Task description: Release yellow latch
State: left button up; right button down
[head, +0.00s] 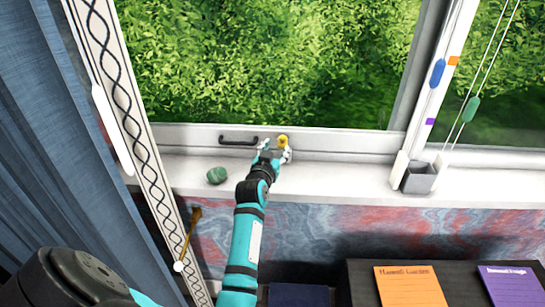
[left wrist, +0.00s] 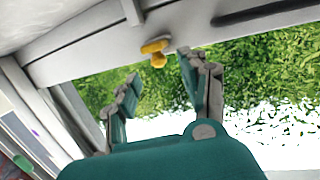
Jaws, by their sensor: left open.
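The yellow latch (head: 283,140) sits on the lower rail of the window frame, just right of a black handle. It also shows in the left wrist view (left wrist: 156,52), beyond and between the two fingers. My left gripper (head: 275,151) is open at the window sill, with its fingertips close below the latch. In the left wrist view my left gripper (left wrist: 158,85) has its fingers spread with nothing between them. Whether a finger touches the latch I cannot tell. My right gripper is not visible in the head view.
The black handle (head: 238,140) is left of the latch. A green stone (head: 217,175) lies on the sill (head: 340,180). An orange card (head: 410,286) and a purple card (head: 512,284) lie below right.

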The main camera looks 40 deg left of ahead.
pick_arm(q)
jog(key=v, duration=0.4)
jog(key=shift+f, duration=0.1)
dwell(0.4)
